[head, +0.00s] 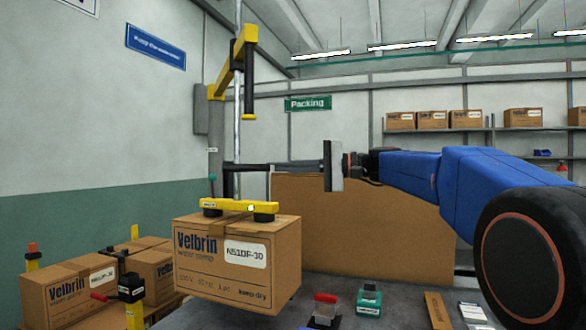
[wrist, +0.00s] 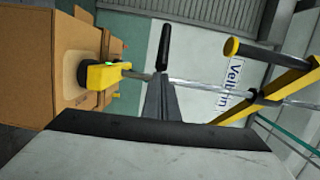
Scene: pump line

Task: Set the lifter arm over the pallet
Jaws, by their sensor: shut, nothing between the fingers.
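The lifter arm (head: 222,80) is a yellow overhead beam on a wall post; it also shows in the wrist view (wrist: 285,92). A yellow suction bar (head: 238,207) at the low end of the lifter's upright rod sits on a brown Velbrin pump carton (head: 237,262). I cannot tell if the carton's bottom touches anything. Cartons (head: 68,290) stand at the lower left; the pallet under them is not clearly visible. My gripper (head: 235,167) is shut and empty, its long dark fingers reaching left by the rod, above the suction bar. The fingers also show in the wrist view (wrist: 163,50).
A grey bench (head: 390,312) at lower right holds a red-topped block (head: 324,310), a green block (head: 369,296) and a brown strip (head: 437,311). A large brown panel (head: 375,225) stands behind. A black clamp with a red handle (head: 128,285) stands before the left cartons.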

